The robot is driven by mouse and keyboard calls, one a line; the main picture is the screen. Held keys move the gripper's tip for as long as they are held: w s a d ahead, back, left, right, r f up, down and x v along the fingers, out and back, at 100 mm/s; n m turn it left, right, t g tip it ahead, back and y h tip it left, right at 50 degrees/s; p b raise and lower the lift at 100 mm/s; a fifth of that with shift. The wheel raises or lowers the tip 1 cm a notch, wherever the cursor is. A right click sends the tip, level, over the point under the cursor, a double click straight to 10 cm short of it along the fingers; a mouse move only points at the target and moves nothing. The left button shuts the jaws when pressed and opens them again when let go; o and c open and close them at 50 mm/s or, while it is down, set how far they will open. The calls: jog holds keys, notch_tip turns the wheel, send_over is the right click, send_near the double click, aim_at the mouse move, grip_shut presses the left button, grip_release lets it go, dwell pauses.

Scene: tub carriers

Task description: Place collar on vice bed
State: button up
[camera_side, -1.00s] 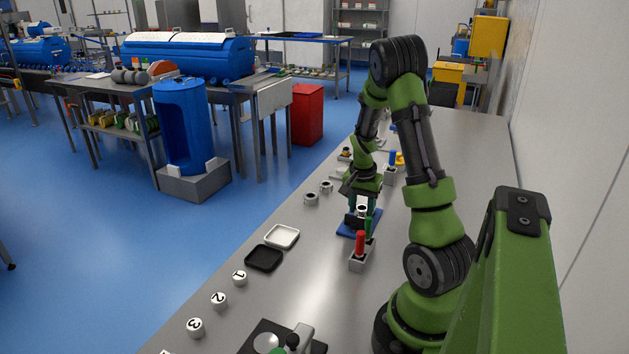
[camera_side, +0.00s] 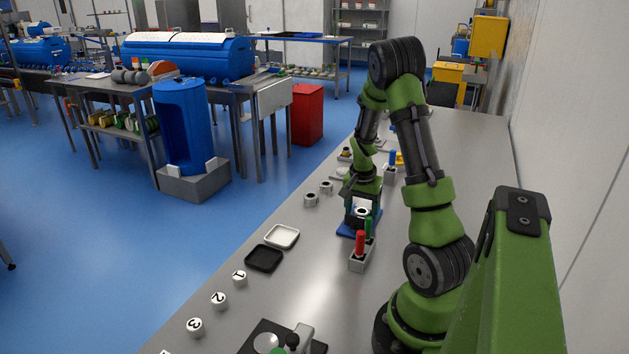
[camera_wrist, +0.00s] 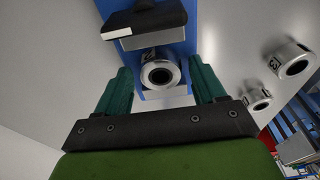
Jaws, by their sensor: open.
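The silver collar (camera_wrist: 160,74), a ring with a dark hole, lies between my gripper's two teal fingers in the wrist view. A small gap shows on each side of it. My gripper (camera_wrist: 164,84) is open around the collar, not pressing on it. The vice has a blue base (camera_wrist: 179,12) and a black jaw block (camera_wrist: 146,22). The collar appears to rest on the vice's pale bed beside that block, though its underside is hidden. In the side view, my gripper (camera_side: 362,208) is low over the blue vice base (camera_side: 345,230), and partly hides the vice.
Two other collars (camera_side: 311,199) (camera_side: 326,187) stand left of the vice. A grey holder (camera_side: 358,263) with red and green handled pieces stands close in front. White (camera_side: 296,231) and black (camera_side: 264,259) trays and numbered white pieces (camera_side: 219,301) line the left edge.

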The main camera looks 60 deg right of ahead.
notch_tip(320, 180, up, 11)
jog(key=a, duration=0.2)
jog(key=w+a+r+n+t, duration=0.2)
jog(key=w+a+r, duration=0.2)
jog(key=a, duration=0.3)
jog(key=a+r+n+t+y, duration=0.1)
jog(key=a+n, duration=0.3)
jog(key=a, duration=0.5)
jog(key=s+a+r+n+t+y, duration=0.1)
jog(key=a+r+n, duration=0.3)
jog(key=a, duration=0.4)
jog(key=s+a+r+n+t+y, duration=0.1)
jog(key=a+r+n+t, duration=0.1)
jog(key=a, duration=0.7)
jog(key=shift+s+a+r+n+t+y, duration=0.25)
jog(key=shift+a+n+t+y, duration=0.25)
jog(key=shift+n, duration=0.5)
jog(key=shift+d, duration=0.15)
